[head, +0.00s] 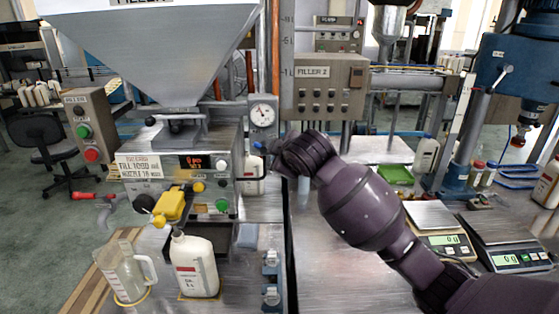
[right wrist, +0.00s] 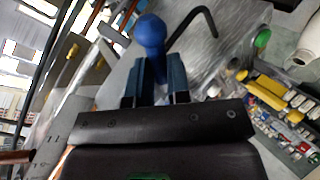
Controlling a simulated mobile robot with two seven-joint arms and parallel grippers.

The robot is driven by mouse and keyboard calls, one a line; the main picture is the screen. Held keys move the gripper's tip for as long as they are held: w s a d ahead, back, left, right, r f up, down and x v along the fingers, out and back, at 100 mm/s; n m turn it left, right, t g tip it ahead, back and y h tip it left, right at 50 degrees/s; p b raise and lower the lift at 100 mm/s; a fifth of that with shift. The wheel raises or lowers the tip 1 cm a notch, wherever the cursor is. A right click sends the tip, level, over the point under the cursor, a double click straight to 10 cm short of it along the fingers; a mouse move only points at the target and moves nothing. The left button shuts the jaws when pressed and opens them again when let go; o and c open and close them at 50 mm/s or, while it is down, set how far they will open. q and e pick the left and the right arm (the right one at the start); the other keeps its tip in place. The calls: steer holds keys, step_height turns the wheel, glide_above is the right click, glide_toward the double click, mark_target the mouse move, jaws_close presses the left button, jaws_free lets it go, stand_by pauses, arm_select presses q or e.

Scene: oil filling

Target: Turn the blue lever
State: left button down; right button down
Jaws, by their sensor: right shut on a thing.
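The blue lever (right wrist: 151,32) shows in the right wrist view as a round blue knob on a short blue stem. My right gripper (right wrist: 156,75) has its two dark blue fingers on either side of the stem and is shut on it. The knob sticks out beyond the fingertips. In the head view my purple right arm reaches to the filler beside the dial gauge, with the right gripper (head: 268,149) at its end. A small patch of blue shows there; I cannot tell whether it is knob or finger. My left gripper is not in view.
The filler panel (head: 141,168) and yellow nozzle valve (head: 170,206) are left of my right arm. Below stand a clear jug (head: 122,272) and a white bottle (head: 195,264). Two scales (head: 440,243) are at right. The bench (head: 335,270) below my arm is largely clear.

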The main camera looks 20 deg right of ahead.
step_height(320, 180, up, 2)
steer(key=n+h, duration=0.1)
steer(key=n+g+h, duration=0.1)
steer(key=n+h, duration=0.1)
steer(key=shift+r, duration=0.25)
steer(key=shift+h, duration=0.3)
stand_by(0.4)
steer(key=c, duration=1.4)
jaws_free()
steer(key=shift+o, duration=0.2)
steer(key=b+v, duration=0.1)
steer(key=v, duration=1)
steer(key=shift+w+r, duration=0.1)
steer(key=shift+w, duration=0.1)
